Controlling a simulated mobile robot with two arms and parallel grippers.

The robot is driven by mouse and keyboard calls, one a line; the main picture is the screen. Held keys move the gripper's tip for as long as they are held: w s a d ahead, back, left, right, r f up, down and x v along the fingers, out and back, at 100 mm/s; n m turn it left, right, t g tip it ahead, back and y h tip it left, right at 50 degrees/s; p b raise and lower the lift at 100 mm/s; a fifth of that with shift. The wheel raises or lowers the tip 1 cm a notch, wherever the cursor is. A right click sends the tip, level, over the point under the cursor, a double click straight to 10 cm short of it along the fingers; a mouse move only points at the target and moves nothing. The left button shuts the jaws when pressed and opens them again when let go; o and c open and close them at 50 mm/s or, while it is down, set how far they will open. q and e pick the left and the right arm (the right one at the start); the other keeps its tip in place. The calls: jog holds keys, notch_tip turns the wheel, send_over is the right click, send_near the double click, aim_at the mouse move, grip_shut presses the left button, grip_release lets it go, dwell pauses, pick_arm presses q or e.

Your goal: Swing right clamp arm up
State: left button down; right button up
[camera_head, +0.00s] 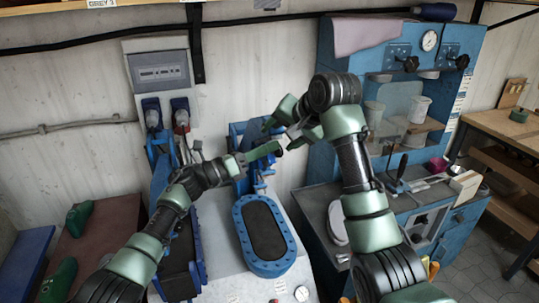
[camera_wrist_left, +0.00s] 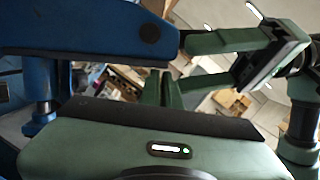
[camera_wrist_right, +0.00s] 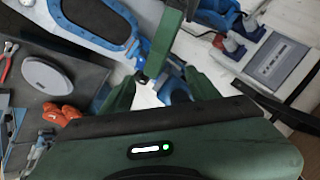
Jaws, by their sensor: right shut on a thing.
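The right clamp arm (camera_head: 250,140) is blue and stands raised behind the blue oval pad frame (camera_head: 243,215). It shows as a blue beam (camera_wrist_left: 90,28) in the left wrist view. My right gripper (camera_head: 287,128) is by the top of this arm. In the right wrist view its fingers stand apart, shut on a blue part of the arm (camera_wrist_right: 176,88); the contact is partly hidden. My left gripper (camera_head: 255,154) is just below and left of it, close to the arm. In the left wrist view its fingers (camera_wrist_left: 162,92) are together and seem empty.
The left station (camera_head: 178,270) with its dark pad stands beside my left arm. A grey control box (camera_head: 160,72) hangs on the wall. A blue cabinet (camera_head: 335,60) stands close behind my right arm. My two grippers are very close together, leaving little room.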

pick_arm(q)
jog(key=shift+a+r, duration=0.1)
jog(key=shift+r, duration=0.2)
jog(key=shift+f, duration=0.2)
